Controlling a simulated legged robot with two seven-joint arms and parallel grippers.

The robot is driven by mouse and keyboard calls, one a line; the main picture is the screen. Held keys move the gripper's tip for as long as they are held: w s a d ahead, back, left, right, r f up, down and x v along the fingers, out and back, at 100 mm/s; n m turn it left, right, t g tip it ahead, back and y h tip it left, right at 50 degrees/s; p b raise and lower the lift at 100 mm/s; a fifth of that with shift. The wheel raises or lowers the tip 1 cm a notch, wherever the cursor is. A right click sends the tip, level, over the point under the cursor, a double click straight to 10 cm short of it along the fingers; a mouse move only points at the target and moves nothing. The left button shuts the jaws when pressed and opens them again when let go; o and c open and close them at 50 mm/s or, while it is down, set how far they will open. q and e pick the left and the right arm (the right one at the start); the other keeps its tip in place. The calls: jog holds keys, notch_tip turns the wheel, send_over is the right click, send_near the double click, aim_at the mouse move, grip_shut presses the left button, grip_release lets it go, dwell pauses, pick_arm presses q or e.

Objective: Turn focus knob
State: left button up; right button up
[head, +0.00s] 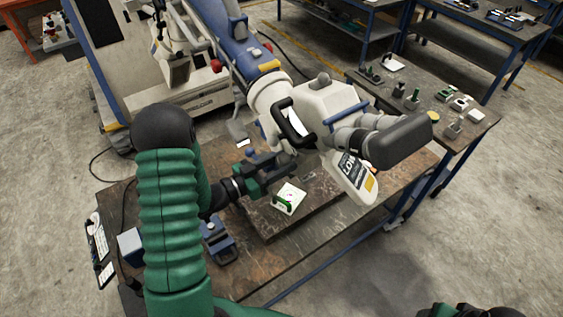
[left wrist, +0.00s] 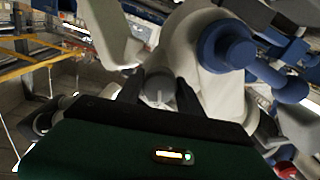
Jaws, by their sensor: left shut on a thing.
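The microscope head (head: 325,102) is white and hangs from a blue and white arm over the table, with a dark eyepiece part on its right. My left gripper (head: 290,166) reaches in from the left, low beside the microscope head. In the left wrist view, the two dark fingers of my left gripper (left wrist: 168,92) are shut on a small grey knob (left wrist: 158,98) on the microscope's underside. The fingers and the head hide the knob in the head view. My right gripper is not visible; only dark and green arm parts show at the bottom right.
A small white and green piece (head: 289,198) lies on the brown table (head: 290,258) below my left gripper. A blue fixture (head: 217,240) stands nearby. Blue knobs (left wrist: 228,48) sit close to the fingers on the right. A side table (head: 480,118) with small items stands at the right.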

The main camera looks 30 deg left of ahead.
pick_arm(q)
jog(key=c, duration=0.4)
jog(key=shift+f+m+b, duration=0.15)
jog(key=shift+m+b, duration=0.55)
jog(key=shift+b, duration=0.3)
jog(key=m+b, duration=0.3)
jog(key=b, duration=0.1)
jog(key=shift+m+b, duration=1.4)
jog(key=o, duration=1.4)
jog(key=shift+a, duration=0.1)
